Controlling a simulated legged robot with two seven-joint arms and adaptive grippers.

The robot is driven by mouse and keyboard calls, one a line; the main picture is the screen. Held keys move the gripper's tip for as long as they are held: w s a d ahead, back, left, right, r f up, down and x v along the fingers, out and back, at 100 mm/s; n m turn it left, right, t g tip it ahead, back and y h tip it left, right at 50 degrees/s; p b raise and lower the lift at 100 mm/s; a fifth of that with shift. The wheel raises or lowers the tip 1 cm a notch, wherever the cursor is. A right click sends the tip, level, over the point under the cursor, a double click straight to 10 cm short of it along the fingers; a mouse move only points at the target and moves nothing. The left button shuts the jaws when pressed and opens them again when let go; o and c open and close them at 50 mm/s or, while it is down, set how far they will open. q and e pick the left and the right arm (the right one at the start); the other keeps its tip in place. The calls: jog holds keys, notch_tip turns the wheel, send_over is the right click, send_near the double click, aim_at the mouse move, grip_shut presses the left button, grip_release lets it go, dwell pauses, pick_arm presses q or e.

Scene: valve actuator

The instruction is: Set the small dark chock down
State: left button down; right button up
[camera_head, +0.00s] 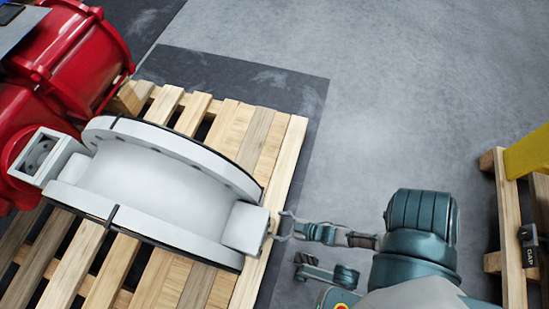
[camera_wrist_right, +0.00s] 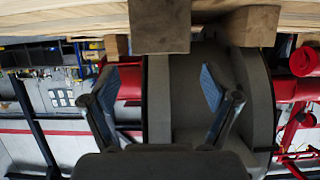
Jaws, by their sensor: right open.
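My right gripper (camera_head: 284,227) reaches left to the pallet's right edge, beside the square end of the white valve. In the right wrist view my right gripper (camera_wrist_right: 160,86) has its two blue-padded fingers spread, with nothing clasped between them. A dark block (camera_wrist_right: 160,26), which looks like the chock, shows at the top middle of that view, beyond the fingertips and against the wooden pallet. I cannot tell whether it touches a finger. In the head view the chock cannot be made out clearly. My left gripper is not in view.
The white flanged valve (camera_head: 150,185) lies on the wooden pallet (camera_head: 285,155), joined to a red actuator (camera_head: 70,60). Other wooden blocks (camera_wrist_right: 252,26) show near the valve in the wrist view. Another pallet (camera_head: 508,225) with a yellow object stands right. Grey floor (camera_head: 400,90) is clear between.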

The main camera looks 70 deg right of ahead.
jog(key=p+v, duration=0.2)
jog(key=v, duration=0.5)
dwell(0.4)
